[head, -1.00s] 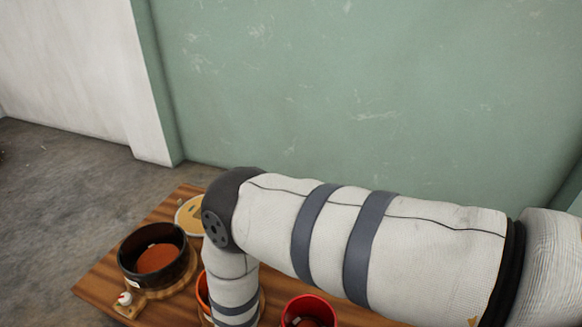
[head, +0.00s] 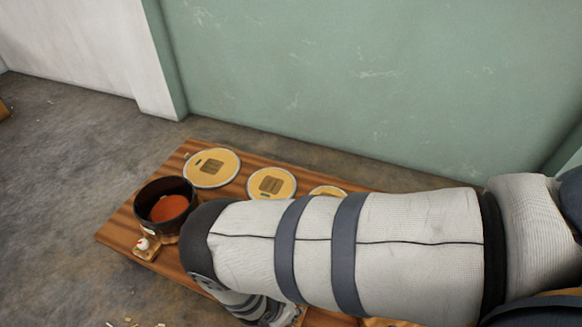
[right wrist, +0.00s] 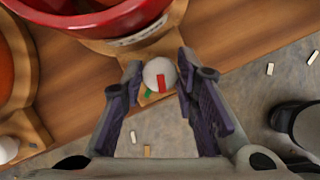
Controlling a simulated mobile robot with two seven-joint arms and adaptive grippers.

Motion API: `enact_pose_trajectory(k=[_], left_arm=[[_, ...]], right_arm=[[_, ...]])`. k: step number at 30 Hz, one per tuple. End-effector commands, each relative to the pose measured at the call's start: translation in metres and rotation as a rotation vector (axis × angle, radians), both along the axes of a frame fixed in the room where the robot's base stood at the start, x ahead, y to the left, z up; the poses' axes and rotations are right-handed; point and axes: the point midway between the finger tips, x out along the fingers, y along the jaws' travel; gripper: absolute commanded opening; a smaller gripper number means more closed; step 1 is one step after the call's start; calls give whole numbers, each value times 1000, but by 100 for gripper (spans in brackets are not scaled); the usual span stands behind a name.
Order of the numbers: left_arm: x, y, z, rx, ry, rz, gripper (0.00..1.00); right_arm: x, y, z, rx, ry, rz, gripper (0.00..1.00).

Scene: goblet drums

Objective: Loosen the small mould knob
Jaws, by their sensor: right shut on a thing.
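A white round knob (right wrist: 158,74) with a red mark sits at the front of the wooden base (right wrist: 160,38) of a red mould (right wrist: 95,18) in the right wrist view. My right gripper (right wrist: 159,80) has a finger on each side of the knob and is shut on it. A small green mark shows beside the knob. In the head view my right arm covers the red mould and its knob, and the fingertips do not show. My left gripper is in neither view.
A black mould (head: 166,206) with an orange inside and its own white knob (head: 142,244) stands at the table's left end. Round tan discs (head: 212,167) lie along the back of the wooden table (head: 118,232). Small chips lie on the floor.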

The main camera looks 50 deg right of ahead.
Motion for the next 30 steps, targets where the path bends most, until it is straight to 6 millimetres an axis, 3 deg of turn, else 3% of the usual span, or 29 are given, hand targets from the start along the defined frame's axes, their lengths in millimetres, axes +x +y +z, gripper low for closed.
enact_pose_trajectory(k=[3, 15, 30], left_arm=[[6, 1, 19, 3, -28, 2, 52], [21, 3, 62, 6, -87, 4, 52], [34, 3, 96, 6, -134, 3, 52]], right_arm=[[0, 1, 7, 3, -5, 108, 0], [-2, 0, 6, 1, -2, 490, 0], [-4, -1, 3, 1, -2, 907, 0]])
